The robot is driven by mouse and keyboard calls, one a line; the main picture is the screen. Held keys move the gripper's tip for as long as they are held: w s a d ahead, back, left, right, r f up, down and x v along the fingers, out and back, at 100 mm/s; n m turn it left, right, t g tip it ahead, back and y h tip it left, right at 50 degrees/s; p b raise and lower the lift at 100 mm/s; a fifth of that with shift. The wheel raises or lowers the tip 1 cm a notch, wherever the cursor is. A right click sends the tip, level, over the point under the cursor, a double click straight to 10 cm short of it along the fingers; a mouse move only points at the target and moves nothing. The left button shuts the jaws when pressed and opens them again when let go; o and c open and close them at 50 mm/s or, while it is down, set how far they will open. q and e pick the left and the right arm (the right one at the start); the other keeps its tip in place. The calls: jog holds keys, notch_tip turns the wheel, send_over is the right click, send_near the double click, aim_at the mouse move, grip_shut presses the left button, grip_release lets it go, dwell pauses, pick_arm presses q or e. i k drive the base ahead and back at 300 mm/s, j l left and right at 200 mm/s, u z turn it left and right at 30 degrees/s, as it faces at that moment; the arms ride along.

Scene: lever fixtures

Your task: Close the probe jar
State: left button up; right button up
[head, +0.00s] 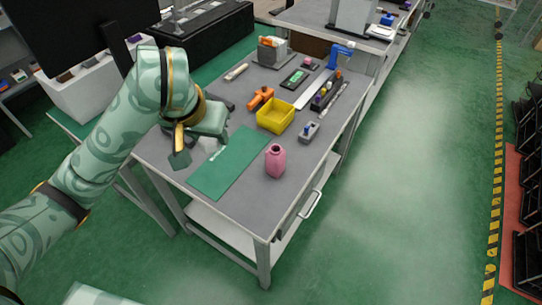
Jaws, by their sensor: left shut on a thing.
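A pink jar (275,161) stands upright on the grey workbench, just right of the green mat (232,166). A dark opening shows at its top, with no lid on it. My left gripper (210,138) is above the left part of the mat, up and left of the jar and apart from it. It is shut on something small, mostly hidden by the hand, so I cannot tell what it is. A small pale piece (218,152) shows just below the hand; I cannot tell if it is held. My right gripper is not in view.
A yellow bin (275,116), an orange tool (260,97), a small grey fixture (309,132) and a dark rack with bottles (326,92) stand behind the jar. The bench's front right corner is clear.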

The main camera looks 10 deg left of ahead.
aim_at(276, 165)
jog(key=j+z, duration=0.1)
jog(key=z, duration=0.25)
jog(key=j+z, duration=0.1)
jog(key=z, duration=0.25)
jog(key=j+z, duration=0.15)
jog(key=z, duration=0.15)
jog(key=j+z, duration=0.2)
jog(key=j, duration=0.25)
jog(key=j+z, duration=0.2)
jog(key=j, duration=0.3)
jog(key=k+j+z, duration=0.2)
jog(key=j, duration=0.2)
jog(key=j+z, duration=0.2)
jog(key=j, duration=0.3)
jog(key=k+j, duration=0.1)
jog(key=j, duration=0.25)
jog(key=k+j, duration=0.1)
jog(key=j, duration=0.25)
